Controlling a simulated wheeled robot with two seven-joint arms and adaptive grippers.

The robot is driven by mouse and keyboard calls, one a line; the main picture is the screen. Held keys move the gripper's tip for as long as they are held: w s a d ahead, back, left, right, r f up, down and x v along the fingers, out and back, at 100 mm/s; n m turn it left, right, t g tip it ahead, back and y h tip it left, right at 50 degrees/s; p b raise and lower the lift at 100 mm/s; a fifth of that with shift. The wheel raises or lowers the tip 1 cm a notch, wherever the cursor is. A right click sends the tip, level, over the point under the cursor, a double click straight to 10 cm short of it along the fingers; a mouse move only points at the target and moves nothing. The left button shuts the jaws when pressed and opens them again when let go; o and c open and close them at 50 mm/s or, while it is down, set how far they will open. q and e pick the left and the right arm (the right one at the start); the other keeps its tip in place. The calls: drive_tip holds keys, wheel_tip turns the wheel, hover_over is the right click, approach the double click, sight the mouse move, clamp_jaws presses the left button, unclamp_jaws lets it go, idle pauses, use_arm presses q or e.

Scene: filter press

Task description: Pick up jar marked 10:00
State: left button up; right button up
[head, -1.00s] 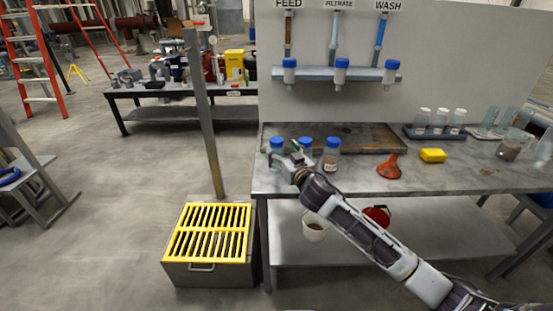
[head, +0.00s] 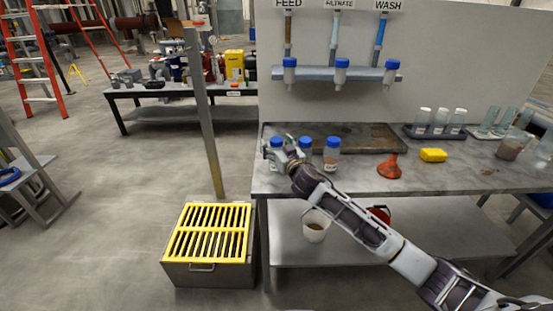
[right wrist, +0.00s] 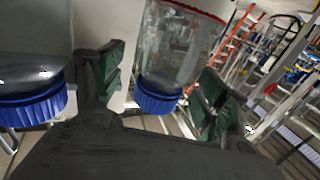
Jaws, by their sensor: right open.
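Three blue-capped jars stand in a row at the left of the bench: a left jar (head: 277,142), a middle jar (head: 305,143) and a right jar (head: 331,155). The right jar bears a pale label too small to read, so I cannot tell which is marked 10:00. My right gripper (head: 281,150) is open at the left jar, hiding much of it. In the right wrist view the picture is inverted; a clear jar (right wrist: 180,50) with its blue cap lies between the green-padded fingers (right wrist: 160,85). Another jar (right wrist: 30,95) is just outside the left finger. My left gripper is not in view.
A shallow tray (head: 385,132) lies behind the jars. An orange funnel (head: 389,168), a yellow block (head: 433,155) and a rack of white-capped bottles (head: 432,133) are to the right. Three capped bottles hang at the wall shelf (head: 310,73).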

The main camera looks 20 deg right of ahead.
drive_tip(key=shift+w, duration=0.15)
idle(0.4)
drive_tip(key=c, duration=1.2)
